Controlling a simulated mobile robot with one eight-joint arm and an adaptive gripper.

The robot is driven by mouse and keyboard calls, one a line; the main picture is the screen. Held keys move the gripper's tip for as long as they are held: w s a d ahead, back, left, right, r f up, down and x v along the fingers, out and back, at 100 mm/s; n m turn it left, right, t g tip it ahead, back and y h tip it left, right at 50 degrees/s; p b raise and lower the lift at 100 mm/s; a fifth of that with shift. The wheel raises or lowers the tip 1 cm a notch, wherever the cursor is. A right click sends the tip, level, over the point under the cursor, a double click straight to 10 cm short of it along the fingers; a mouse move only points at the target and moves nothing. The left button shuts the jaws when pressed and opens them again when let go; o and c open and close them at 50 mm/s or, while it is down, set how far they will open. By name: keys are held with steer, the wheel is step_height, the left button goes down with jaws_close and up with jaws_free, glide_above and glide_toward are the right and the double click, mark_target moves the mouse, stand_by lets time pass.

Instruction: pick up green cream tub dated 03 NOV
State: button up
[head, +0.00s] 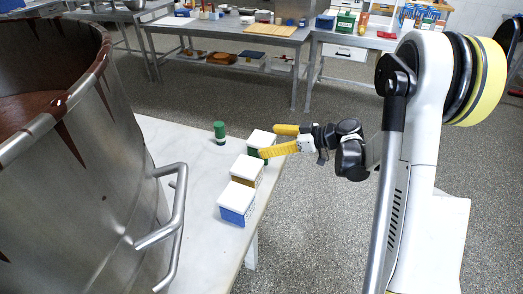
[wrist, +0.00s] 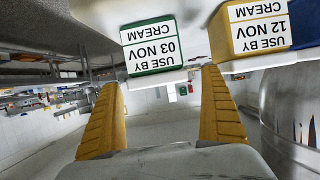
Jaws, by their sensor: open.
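The green cream tub (wrist: 152,50) has a white lid and a label reading USE BY 03 NOV, upside down in the wrist view. In the head view this tub (head: 260,137) stands at the table's right edge, partly hidden by my gripper. My gripper (head: 270,142) is open, its yellow fingers pointing left at the tub. In the wrist view the tub shows across the gap between the fingers of my gripper (wrist: 160,82), nothing held. I cannot tell whether the fingertips overlap its sides.
A yellow tub (head: 246,171), dated 12 NOV in the wrist view (wrist: 260,28), stands close beside it. A blue tub (head: 237,205) stands nearer. A green cylinder (head: 220,132) stands behind-left. A large steel pot (head: 100,180) fills the left of the marble table (head: 200,265).

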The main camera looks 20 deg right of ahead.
mark_target(261, 142)
steer(key=x, duration=0.1)
steer(key=b+x, duration=0.1)
steer(key=x, duration=0.1)
steer(key=shift+w+a+f, duration=0.1)
steer(key=shift+w+f, duration=0.1)
steer(key=shift+f, duration=0.25)
steer(key=shift+r, duration=0.1)
steer(key=c, duration=1.5)
